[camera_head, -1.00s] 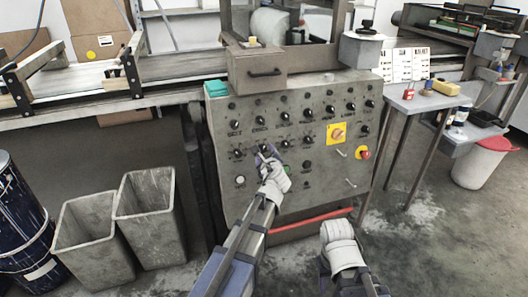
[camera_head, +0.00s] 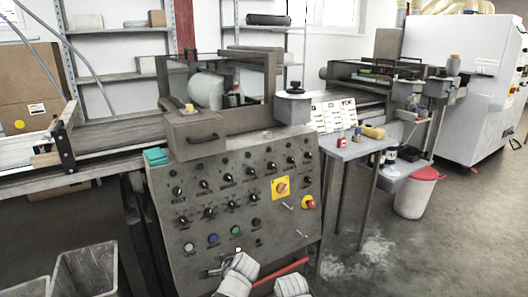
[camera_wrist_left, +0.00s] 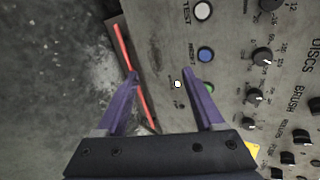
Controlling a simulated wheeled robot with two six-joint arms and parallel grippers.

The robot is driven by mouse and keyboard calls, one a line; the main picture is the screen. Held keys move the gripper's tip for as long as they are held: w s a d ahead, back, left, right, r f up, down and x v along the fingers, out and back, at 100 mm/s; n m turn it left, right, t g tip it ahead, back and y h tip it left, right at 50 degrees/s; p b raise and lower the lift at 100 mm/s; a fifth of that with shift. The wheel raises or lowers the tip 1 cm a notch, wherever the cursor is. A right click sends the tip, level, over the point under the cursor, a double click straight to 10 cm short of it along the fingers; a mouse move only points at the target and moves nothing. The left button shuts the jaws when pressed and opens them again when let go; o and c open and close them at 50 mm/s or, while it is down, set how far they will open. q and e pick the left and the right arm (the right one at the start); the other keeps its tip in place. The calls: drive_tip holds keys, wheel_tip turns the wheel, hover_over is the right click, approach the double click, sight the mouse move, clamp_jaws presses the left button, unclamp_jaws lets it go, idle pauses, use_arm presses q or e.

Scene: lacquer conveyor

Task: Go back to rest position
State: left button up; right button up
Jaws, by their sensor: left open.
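My left gripper (camera_head: 216,268) is low in the head view, in front of the lower part of the grey control panel (camera_head: 215,222). In the left wrist view its two purple fingers (camera_wrist_left: 161,74) are spread apart with nothing between them.
A red bar (camera_head: 280,272) runs below the panel. Grey bins (camera_head: 85,272) stand at the lower left. A small table (camera_head: 345,150) with items and a white bin with a red lid (camera_head: 416,195) stand at the right. Open floor lies at the lower right.

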use_arm(q)
drive_tip(key=s+d+f+n+g+h, duration=0.25)
drive_tip(key=s+d+n+g, duration=0.2)
drive_tip(key=s, duration=0.45)
drive_tip(key=s+d+f+n+g+h, duration=0.1)
drive_tip(key=s+d+f+n+g, duration=0.3)
drive_tip(key=s, duration=0.5)
wheel_tip(320, 180, up, 34)
drive_tip(key=d+p, duration=0.1)
drive_tip(key=p, duration=3.2)
drive_tip(key=shift+s+d+f+t, duration=0.25)
drive_tip(key=shift+s+d+t, duration=0.1)
drive_tip(key=shift+s+d, duration=0.05)
drive_tip(key=shift+f+n, duration=0.15)
drive_tip(key=shift+n, duration=0.1)
drive_tip(key=shift+c, duration=0.2)
